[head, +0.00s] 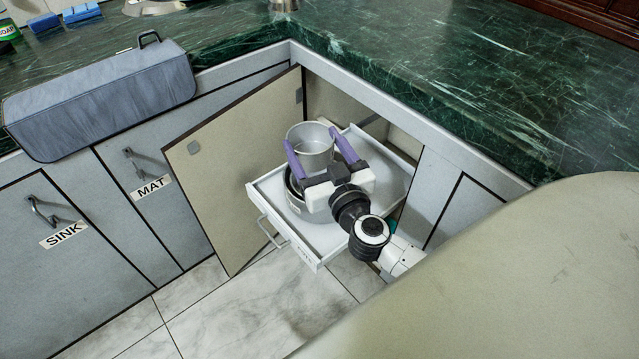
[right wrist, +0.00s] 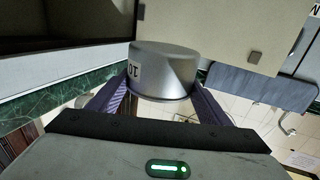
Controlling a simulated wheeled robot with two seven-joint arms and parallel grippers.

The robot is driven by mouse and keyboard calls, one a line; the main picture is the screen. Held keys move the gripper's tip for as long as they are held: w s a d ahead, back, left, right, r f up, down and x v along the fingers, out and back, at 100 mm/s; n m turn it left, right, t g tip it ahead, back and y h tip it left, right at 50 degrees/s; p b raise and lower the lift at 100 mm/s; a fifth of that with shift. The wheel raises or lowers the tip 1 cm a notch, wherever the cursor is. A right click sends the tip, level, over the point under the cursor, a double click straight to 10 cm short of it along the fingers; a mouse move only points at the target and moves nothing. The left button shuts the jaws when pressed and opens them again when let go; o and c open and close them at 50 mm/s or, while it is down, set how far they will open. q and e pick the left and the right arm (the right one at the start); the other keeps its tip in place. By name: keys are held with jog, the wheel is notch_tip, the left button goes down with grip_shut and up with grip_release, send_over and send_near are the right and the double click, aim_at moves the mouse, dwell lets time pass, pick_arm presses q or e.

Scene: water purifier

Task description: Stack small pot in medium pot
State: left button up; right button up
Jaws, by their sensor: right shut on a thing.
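The small silver pot (head: 310,141) is held upright between the purple fingers of my right gripper (head: 311,137). It also shows between the fingers in the right wrist view (right wrist: 164,70), with a white label on its side. A wider silver pot (head: 295,203), which looks like the medium pot, stands in the open white drawer. The small pot and the gripper cover most of it. In the head view the small pot overlaps the wider pot's far side; I cannot tell whether they touch. My left gripper is not in view.
The pulled-out drawer (head: 318,241) has bare floor at its right side. An open beige cabinet door (head: 232,165) stands just left of it.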

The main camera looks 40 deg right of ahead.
aim_at(321, 143)
jog(key=shift+m+h, duration=0.6)
jog(key=shift+h, duration=0.2)
jog(key=w+d+f+b, duration=0.1)
jog(key=w+d+f, duration=0.1)
jog(key=w+d+f+b, duration=0.2)
jog(key=shift+d+f, duration=0.25)
jog(key=shift+f, duration=0.1)
pick_arm(q)
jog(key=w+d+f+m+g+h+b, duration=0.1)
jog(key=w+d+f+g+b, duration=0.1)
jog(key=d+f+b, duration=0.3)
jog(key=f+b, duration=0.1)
jog(key=b, duration=0.2)
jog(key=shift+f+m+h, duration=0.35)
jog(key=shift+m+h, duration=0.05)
pick_arm(e)
notch_tip(321, 143, down, 10)
jog(key=shift+w+d+g, duration=0.2)
jog(key=shift+g, duration=0.1)
jog(key=shift+f+b, duration=0.35)
jog(key=shift+f, duration=0.2)
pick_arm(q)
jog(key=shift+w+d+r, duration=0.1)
pick_arm(e)
jog(key=o, duration=1.1)
jog(key=shift+r, duration=0.1)
